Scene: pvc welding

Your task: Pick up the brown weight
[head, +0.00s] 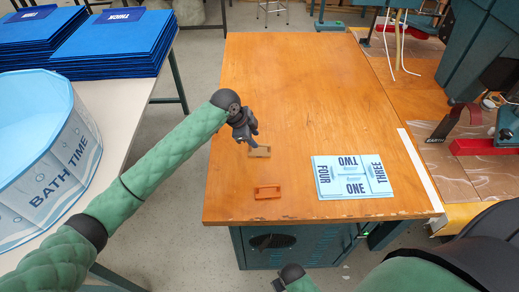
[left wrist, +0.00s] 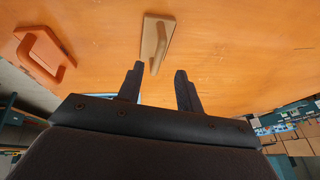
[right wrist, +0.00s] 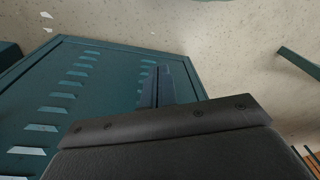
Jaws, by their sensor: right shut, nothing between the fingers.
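The brown weight (head: 262,153), a tan block with a raised handle, sits on the wooden table. In the left wrist view the brown weight (left wrist: 151,38) is just beyond the fingertips, with its handle toward me. My left gripper (head: 250,141) is above and beside it, and partly covers it in the head view. In its wrist view the left gripper (left wrist: 158,80) is open, with nothing between its fingers. My right gripper (right wrist: 160,78) is shut and empty, low beside a green cabinet.
An orange weight (head: 268,192) lies nearer the table's front edge; it also shows in the left wrist view (left wrist: 42,55). Blue-and-white numbered cards (head: 352,176) lie on the right of the table (head: 300,85). The far tabletop is clear.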

